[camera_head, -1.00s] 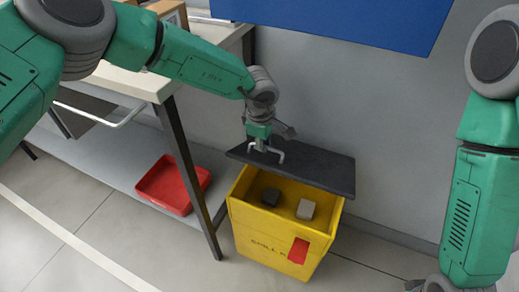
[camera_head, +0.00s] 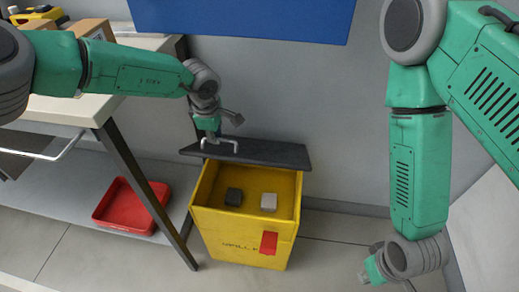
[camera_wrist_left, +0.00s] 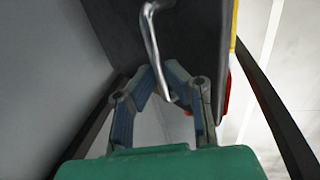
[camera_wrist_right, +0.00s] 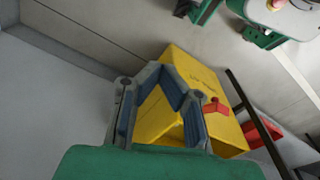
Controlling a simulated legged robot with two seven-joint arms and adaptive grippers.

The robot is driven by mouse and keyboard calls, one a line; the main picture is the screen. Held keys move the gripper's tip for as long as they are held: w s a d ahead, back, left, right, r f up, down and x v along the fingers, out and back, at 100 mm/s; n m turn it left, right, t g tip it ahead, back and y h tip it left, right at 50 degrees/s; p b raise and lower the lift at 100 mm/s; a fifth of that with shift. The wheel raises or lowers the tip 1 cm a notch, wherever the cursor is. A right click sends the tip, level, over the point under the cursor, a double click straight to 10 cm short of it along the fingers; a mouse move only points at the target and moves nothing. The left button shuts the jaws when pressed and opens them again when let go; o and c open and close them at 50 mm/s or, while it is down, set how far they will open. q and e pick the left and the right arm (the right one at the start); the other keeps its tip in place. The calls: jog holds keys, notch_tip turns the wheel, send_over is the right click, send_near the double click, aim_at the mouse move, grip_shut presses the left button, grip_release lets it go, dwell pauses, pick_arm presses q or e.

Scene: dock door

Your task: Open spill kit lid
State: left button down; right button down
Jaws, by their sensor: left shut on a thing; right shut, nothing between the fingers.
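The yellow spill kit bin (camera_head: 240,225) stands on the floor with its top open. Its dark grey lid (camera_head: 265,152) is raised along the bin's back edge. My left gripper (camera_head: 212,138) is at the lid's left part, shut on the metal lid handle (camera_head: 228,154); the handle also shows between its fingers in the left wrist view (camera_wrist_left: 155,50). A red latch (camera_head: 268,243) is on the bin's front. A dark block (camera_head: 234,197) and a light grey block (camera_head: 268,202) lie inside. My right gripper (camera_head: 371,272) is shut and empty, right of the bin and apart from it.
A workbench (camera_head: 80,109) with boxes on top stands at left; its dark leg is close to the bin's left side. A red tray (camera_head: 131,207) lies on the lower shelf. A blue panel (camera_head: 245,18) is on the wall behind. Floor right of the bin is clear.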

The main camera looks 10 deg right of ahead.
pick_arm(q)
jog(key=shift+w+f, duration=0.2)
jog(key=shift+f, duration=0.05)
